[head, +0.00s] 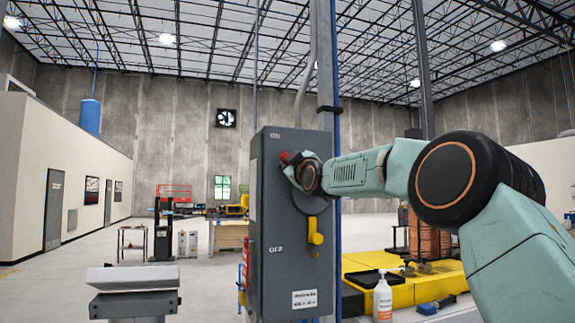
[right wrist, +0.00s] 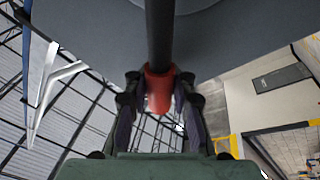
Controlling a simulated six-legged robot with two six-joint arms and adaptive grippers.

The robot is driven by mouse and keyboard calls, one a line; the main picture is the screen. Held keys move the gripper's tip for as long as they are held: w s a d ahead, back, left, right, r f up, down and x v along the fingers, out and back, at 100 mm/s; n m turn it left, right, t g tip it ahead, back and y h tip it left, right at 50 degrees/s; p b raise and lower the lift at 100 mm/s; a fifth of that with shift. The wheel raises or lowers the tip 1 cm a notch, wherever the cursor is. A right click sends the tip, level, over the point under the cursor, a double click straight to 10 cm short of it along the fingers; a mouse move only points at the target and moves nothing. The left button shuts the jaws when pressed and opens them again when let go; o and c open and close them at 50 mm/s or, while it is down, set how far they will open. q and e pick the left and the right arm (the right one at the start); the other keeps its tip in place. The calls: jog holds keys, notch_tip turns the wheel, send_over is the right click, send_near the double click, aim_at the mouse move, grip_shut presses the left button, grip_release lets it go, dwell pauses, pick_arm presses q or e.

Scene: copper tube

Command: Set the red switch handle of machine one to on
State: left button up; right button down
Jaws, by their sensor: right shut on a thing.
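The grey switch box (head: 275,220) of the machine stands in the middle of the head view, with "ON" lettered near its top and "OFF" lower down. The red switch handle (head: 284,157) shows as a small red tip at the upper part of the box, near the ON lettering. My right gripper (head: 294,170) is at it and hides most of it. In the right wrist view the red grip (right wrist: 158,92) on its dark lever (right wrist: 160,35) sits between the two fingers of my right gripper (right wrist: 160,105), which are shut on it. My left gripper is not in view.
A yellow part (head: 316,232) sticks out of the box's side below my gripper. A yellow bench (head: 395,285) with a white bottle (head: 382,298) stands to the right. A grey post (head: 326,70) rises behind the box.

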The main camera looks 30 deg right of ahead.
jog(key=shift+d, duration=0.1)
jog(key=c, duration=1.5)
grip_release()
jog(key=shift+s, duration=0.1)
jog(key=o, duration=0.4)
jog(key=shift+s+r, duration=0.15)
jog(key=shift+s, duration=0.15)
jog(key=shift+w, duration=0.3)
jog(key=shift+v, duration=4)
jog(key=shift+w, duration=0.15)
jog(key=shift+d, duration=0.1)
